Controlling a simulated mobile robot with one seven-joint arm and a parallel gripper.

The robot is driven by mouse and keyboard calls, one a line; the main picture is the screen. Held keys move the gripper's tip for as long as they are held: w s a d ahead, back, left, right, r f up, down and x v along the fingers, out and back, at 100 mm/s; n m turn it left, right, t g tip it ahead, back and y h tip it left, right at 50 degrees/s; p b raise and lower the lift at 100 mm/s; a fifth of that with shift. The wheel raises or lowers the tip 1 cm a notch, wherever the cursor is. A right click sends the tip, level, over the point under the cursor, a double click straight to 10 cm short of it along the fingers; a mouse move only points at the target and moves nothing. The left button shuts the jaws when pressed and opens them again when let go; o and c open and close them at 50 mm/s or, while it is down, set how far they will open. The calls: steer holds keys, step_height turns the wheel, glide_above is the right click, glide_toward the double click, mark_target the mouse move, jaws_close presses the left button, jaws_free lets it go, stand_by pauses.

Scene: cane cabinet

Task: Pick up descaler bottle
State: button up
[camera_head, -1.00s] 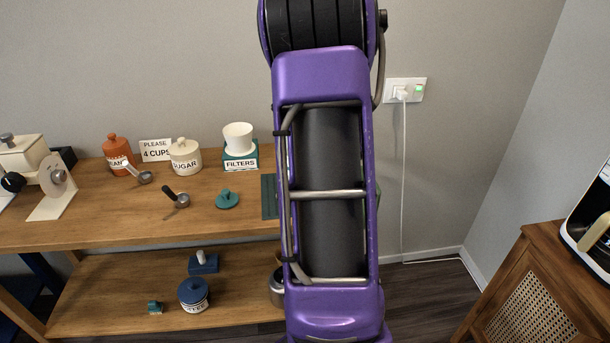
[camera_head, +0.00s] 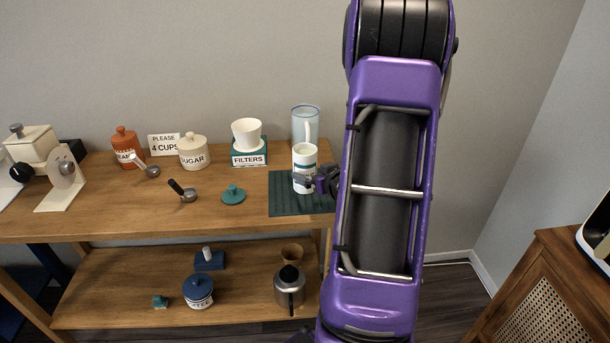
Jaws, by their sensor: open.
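The descaler bottle appears to be the white bottle (camera_head: 304,158) with a teal band, upright on the dark green ribbed mat (camera_head: 285,205) at the right end of the shelf top. Its label is too small to read. My gripper (camera_head: 306,181) is open at the bottle's lower part, coming in from the right. A finger shows in front of the bottle; I cannot tell whether it touches. My purple arm hides the mat's right side.
A clear bluish pitcher (camera_head: 306,117) stands close behind the bottle. The filters box (camera_head: 249,158) with a white cup, the sugar jar (camera_head: 194,153) and a teal lid (camera_head: 233,195) are to the left. A steel pot (camera_head: 289,287) stands on the lower shelf.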

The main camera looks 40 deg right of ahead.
steer(key=x, duration=0.7)
steer(key=shift+w+a+b, duration=0.1)
steer(key=shift+w+b, duration=0.2)
steer(key=shift+w, duration=0.15)
jaws_close()
